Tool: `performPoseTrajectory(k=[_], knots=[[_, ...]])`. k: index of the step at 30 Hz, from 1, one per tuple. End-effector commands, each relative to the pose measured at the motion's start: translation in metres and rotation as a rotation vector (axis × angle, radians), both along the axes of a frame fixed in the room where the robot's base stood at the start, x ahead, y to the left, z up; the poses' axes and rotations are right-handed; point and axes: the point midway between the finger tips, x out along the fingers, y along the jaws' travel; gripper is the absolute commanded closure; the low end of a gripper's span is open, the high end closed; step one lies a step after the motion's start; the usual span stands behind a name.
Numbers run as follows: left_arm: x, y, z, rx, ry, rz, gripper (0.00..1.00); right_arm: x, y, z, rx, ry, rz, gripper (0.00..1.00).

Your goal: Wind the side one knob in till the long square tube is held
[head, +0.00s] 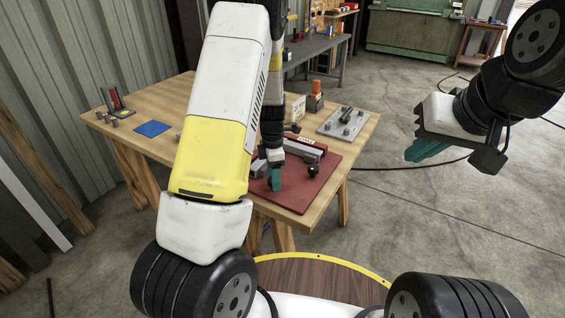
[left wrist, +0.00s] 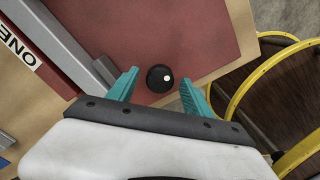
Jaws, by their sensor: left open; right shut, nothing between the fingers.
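The long grey square tube (head: 292,146) lies across a fixture on the red board (head: 322,190); a grey bar also shows in the left wrist view (left wrist: 72,42). A label reading ONE (left wrist: 18,48) is beside it. A round black knob (left wrist: 160,78) appears between my left gripper's (left wrist: 158,86) spread teal fingers, with visible gaps on both sides. In the head view a black knob (head: 313,170) is right of my left gripper (head: 275,180); contact is not visible. My left arm hides part of the board. My right gripper (head: 432,150) is shut and empty, off to the right.
The wooden table (head: 180,92) also holds a blue sheet (head: 152,128), a red upright piece (head: 115,98), an orange-topped item (head: 315,97) and a grey plate with pegs (head: 345,124). A grey bench (head: 318,45) stands behind. The floor to the right is open, with a cable.

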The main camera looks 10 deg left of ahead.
Motion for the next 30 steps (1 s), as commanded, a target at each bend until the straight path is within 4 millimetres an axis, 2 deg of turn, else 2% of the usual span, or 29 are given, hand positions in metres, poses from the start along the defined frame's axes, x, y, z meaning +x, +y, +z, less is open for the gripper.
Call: performPoseTrajectory(k=[8, 15, 17, 25, 30], knots=[[0.0, -0.0001, -0.0016, 0.0, 0.0, -0.001, 0.43, -0.0001, 0.0, 0.0001, 0.0, 0.0, 0.0, 1.0], [-0.0001, 0.0, -0.0014, 0.0, 0.0, -0.001, 0.9, -0.0001, 0.0, 0.0001, 0.0, 0.0, 0.0, 1.0], [-0.0001, 0.0, -0.0014, 0.0, 0.0, -0.001, 1.0, -0.0001, 0.0, 0.0001, 0.0, 0.0, 0.0, 1.0], [0.0, 0.0001, -0.0012, 0.0, 0.0, -0.028, 1.0, -0.0001, 0.0, 0.0001, 0.0, 0.0, 0.0, 1.0], [0.0001, 0.0004, -0.0011, 0.0, -0.001, -0.102, 1.0, -0.0001, 0.0, 0.0001, 0.0, 0.0, 0.0, 1.0]])
